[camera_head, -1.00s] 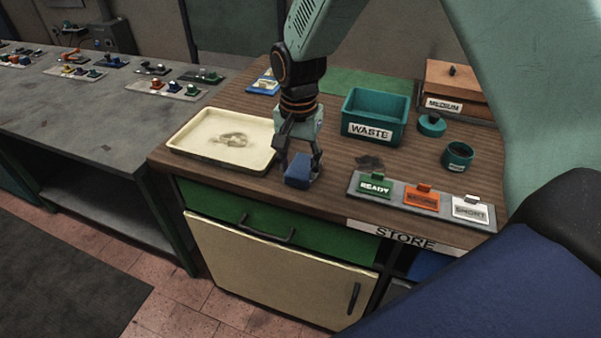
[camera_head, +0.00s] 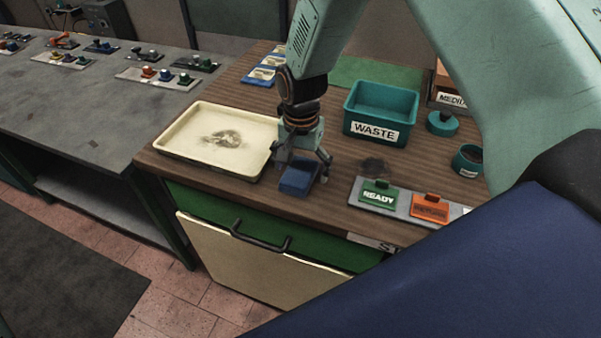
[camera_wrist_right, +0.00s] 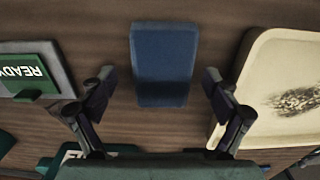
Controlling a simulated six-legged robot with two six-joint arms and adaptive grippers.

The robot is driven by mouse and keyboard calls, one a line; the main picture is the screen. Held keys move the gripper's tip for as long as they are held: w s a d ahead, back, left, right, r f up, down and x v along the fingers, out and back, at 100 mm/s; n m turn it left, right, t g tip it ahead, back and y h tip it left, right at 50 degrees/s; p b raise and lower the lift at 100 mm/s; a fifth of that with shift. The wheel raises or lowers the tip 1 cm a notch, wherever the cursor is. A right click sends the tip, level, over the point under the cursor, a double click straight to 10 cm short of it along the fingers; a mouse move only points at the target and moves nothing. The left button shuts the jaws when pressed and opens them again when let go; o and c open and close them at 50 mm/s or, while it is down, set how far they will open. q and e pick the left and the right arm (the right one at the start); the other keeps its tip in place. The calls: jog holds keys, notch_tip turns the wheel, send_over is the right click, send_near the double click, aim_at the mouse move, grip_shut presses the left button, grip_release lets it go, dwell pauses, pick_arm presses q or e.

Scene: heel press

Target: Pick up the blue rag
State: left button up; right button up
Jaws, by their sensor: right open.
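The blue rag (camera_head: 297,182) is a small folded block lying on the brown wooden bench top, to the right of the cream tray. It also shows in the right wrist view (camera_wrist_right: 164,62), near the top centre. My right gripper (camera_head: 302,176) points down over the rag in the head view and partly covers it. In the right wrist view its fingers (camera_wrist_right: 158,90) stand open, one on each side of the rag's near end, with gaps between. My left gripper is not in view.
The cream tray (camera_head: 176,149) has a dark smudge inside. A teal WASTE bin (camera_head: 401,98) stands behind to the right. A strip with READY (camera_head: 378,191) and orange (camera_head: 430,208) tags lies right of the rag. A round teal pot (camera_head: 467,162) is further right.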

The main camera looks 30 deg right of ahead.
jog(key=shift+s+f, duration=0.1)
jog(key=shift+f, duration=0.05)
jog(key=shift+a, duration=0.15)
jog(key=shift+w+a+f, duration=0.1)
jog(key=shift+w, duration=0.15)
jog(key=shift+c, duration=1.2)
jog(key=shift+s, duration=0.3)
jog(key=c, duration=0.5)
jog(key=shift+w, duration=0.15)
jog(key=c, duration=0.4)
